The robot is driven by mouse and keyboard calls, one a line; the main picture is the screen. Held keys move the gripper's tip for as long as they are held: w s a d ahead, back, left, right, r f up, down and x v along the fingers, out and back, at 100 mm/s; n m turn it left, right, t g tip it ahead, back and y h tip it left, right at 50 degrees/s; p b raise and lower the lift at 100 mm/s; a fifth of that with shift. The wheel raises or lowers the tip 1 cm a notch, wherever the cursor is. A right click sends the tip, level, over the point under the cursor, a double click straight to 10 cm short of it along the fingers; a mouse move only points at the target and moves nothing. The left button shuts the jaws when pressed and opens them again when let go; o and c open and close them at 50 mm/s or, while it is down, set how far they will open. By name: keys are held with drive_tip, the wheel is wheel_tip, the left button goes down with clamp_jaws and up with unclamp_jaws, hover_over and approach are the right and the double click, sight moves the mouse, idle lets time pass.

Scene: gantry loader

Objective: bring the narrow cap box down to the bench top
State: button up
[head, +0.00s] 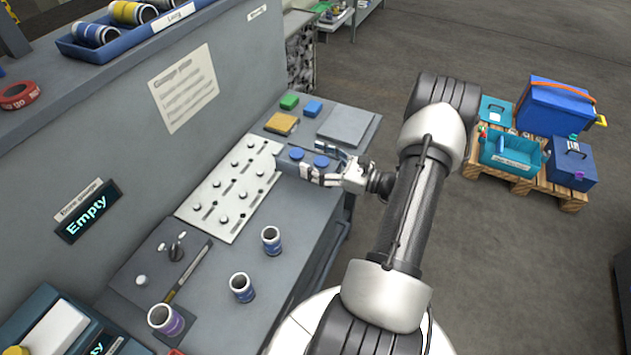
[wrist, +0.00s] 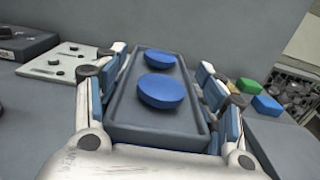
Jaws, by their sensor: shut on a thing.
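The narrow cap box (wrist: 150,130) is a grey open tray with two round blue caps in it. My gripper (wrist: 155,85) is shut on it, with a finger along each long side. In the head view my gripper (head: 322,167) holds the box (head: 286,167) over the right part of the grey bench top (head: 215,268), beside the white slotted plate. The box looks about level. I cannot tell whether its underside touches the bench.
The white slotted plate (head: 232,190) lies left of the box. Green (head: 289,102), blue (head: 312,107) and yellow (head: 281,123) blocks lie behind it. Cans (head: 271,240) stand towards the front. A wall with a shelf rises behind the bench. A loaded pallet (head: 530,185) stands right.

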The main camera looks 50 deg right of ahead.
wheel_tip(320, 180, down, 6)
drive_tip(key=shift+f+b, duration=0.15)
drive_tip(key=shift+b, duration=0.7)
drive_tip(key=o, duration=1.4)
drive_tip(key=p+v, duration=0.1)
drive_tip(key=v, duration=1.1)
drive_tip(key=shift+p, duration=0.4)
